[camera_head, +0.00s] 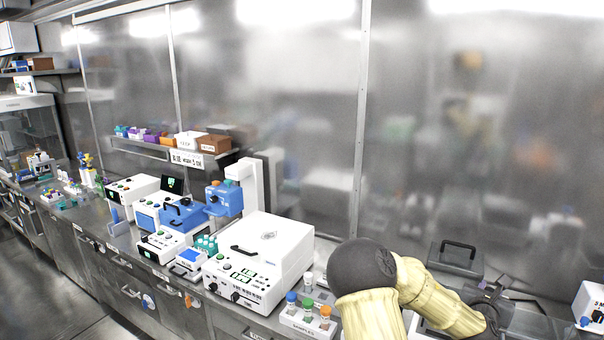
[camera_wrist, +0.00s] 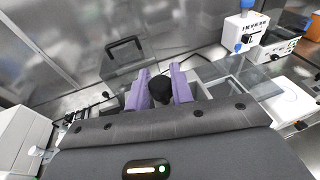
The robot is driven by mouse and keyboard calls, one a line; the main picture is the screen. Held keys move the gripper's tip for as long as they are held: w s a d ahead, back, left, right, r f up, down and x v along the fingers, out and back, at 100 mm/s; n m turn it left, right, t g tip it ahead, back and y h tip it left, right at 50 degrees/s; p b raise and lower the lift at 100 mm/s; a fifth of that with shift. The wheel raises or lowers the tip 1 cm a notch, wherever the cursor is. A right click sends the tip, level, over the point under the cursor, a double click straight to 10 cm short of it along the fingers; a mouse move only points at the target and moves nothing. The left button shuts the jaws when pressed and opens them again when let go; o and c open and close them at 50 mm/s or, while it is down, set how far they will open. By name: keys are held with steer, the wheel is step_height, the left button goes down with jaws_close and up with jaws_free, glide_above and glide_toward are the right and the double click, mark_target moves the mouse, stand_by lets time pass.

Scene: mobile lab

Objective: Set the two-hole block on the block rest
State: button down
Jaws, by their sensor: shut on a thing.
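My gripper (camera_wrist: 160,92) has purple fingers and is shut on a dark round knob (camera_wrist: 160,88) in the wrist view. The knob may belong to the two-hole block, but the block's body and holes are hidden behind the fingers and gripper housing. In the head view my arm bends down at the lower right, and my gripper is out of sight. I cannot make out the block rest for certain in either view.
A dark grey box with a handle (camera_head: 456,258) stands behind my arm, and also shows in the wrist view (camera_wrist: 124,58). A rack with coloured caps (camera_head: 308,318) and a large white instrument (camera_head: 262,255) stand left of my arm. A white box (camera_head: 590,305) is at the right edge.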

steer(key=shift+s, duration=0.25)
steer(key=w+a+f+n+t+y, duration=0.2)
steer(key=a+f+y, duration=0.1)
steer(key=a+f, duration=0.65)
steer(key=w+a+f+n+t+y, duration=0.1)
steer(key=w+a+f+n+y, duration=0.35)
steer(key=a, duration=0.75)
steer(key=s+a+f+n+t+y, duration=0.1)
steer(key=s+a+f+n+y, duration=0.15)
steer(key=s+a+f, duration=0.75)
step_height(320, 180, down, 10)
steer(key=w+a+b, duration=0.2)
steer(key=b, duration=0.6)
steer(key=shift+y, duration=0.4)
steer(key=shift+w+r, duration=0.1)
steer(key=shift+s+a+r, duration=0.1)
steer(key=shift+s, duration=0.1)
steer(key=s+f, duration=0.4)
steer(key=f, duration=0.1)
steer(key=shift+f, duration=0.3)
